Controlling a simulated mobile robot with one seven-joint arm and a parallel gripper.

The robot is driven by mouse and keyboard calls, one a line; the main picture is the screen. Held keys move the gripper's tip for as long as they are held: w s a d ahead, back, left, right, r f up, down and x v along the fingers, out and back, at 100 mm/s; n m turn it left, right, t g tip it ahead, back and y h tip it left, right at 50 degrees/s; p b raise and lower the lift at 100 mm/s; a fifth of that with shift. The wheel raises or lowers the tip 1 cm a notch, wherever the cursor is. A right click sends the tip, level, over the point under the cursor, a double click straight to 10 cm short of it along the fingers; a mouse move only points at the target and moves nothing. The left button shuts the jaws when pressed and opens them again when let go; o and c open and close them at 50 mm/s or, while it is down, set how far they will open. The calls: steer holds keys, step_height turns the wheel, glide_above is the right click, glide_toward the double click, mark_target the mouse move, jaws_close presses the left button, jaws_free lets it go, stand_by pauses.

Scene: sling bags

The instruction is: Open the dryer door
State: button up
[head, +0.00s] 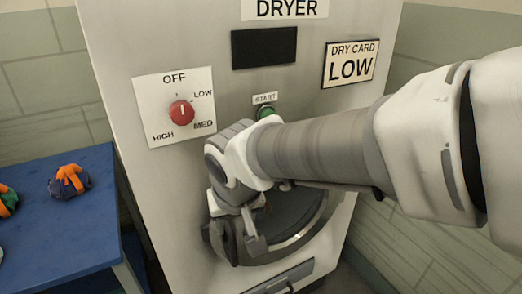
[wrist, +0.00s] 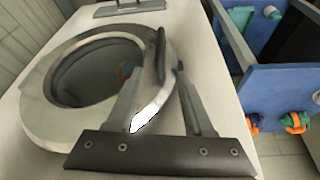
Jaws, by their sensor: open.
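The dryer's round door, with dark glass (head: 292,212) and a pale ring, sits low on the dryer front, partly hidden by my arm. In the wrist view its ring (wrist: 45,112) and glass (wrist: 92,75) fill the left side. The door looks shut, though its near edge is partly covered. My gripper (head: 238,240) is at the door's left edge in the head view. In the wrist view my gripper (wrist: 170,65) has its fingers apart, with part of the door's rim showing between them.
The dryer front (head: 115,50) carries a red knob (head: 181,112), a green start button (head: 265,111) and a "DRY CARD LOW" sign (head: 351,63). A drawer (head: 280,283) lies below the door. A blue table (head: 75,205) with an orange-strapped bag (head: 69,181) stands left.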

mark_target(233, 247)
steer(key=b+x, duration=0.5)
steer(key=x, duration=1.2)
steer(key=shift+f+b, duration=0.15)
steer(key=shift+b, duration=0.2)
steer(key=shift+s, duration=0.1)
jaws_close()
stand_by(0.5)
